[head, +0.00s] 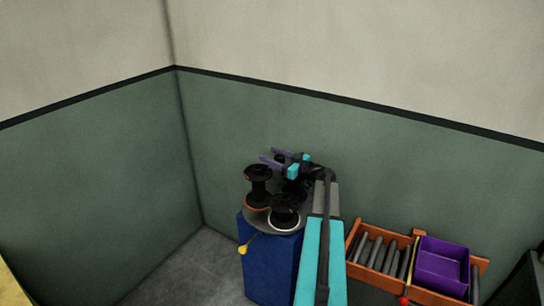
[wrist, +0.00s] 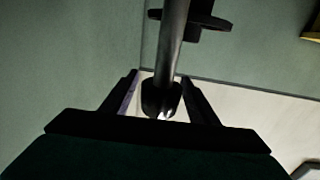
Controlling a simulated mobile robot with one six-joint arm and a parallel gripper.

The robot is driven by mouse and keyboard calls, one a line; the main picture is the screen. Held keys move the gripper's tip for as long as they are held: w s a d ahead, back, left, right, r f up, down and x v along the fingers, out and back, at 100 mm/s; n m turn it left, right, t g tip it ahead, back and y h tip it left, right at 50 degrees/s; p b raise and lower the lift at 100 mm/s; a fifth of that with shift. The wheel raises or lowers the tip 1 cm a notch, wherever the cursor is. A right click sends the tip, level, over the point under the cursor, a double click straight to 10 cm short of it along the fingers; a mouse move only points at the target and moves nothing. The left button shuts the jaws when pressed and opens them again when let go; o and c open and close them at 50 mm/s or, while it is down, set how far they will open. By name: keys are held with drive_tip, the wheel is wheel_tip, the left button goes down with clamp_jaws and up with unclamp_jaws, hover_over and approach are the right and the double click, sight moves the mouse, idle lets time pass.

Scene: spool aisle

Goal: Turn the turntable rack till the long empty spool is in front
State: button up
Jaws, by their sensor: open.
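The turntable rack is a round grey plate (head: 262,222) on top of a blue cabinet (head: 268,262). A black spool with an orange band (head: 257,185) stands at its left. A black spool with a pale ring (head: 284,212) is at its front. Other dark shapes behind are partly hidden by my arm, so I cannot tell which spool is the long empty one. A yellow knob (head: 243,250) sticks out at the front left. My gripper (head: 267,154) is open above the back of the rack. In the wrist view, a dark rod (wrist: 174,45) shows between its fingers; contact is unclear.
A red ball (head: 404,301) is at the lower edge. Green walls (head: 220,140) meet in a corner close behind the rack. Grey floor (head: 185,270) is clear at left.

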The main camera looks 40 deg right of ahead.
clamp_jaws()
drive_tip(key=shift+a+f+y+b, duration=0.1)
drive_tip(key=shift+a+y+b, duration=0.15)
drive_tip(key=shift+b, duration=0.45)
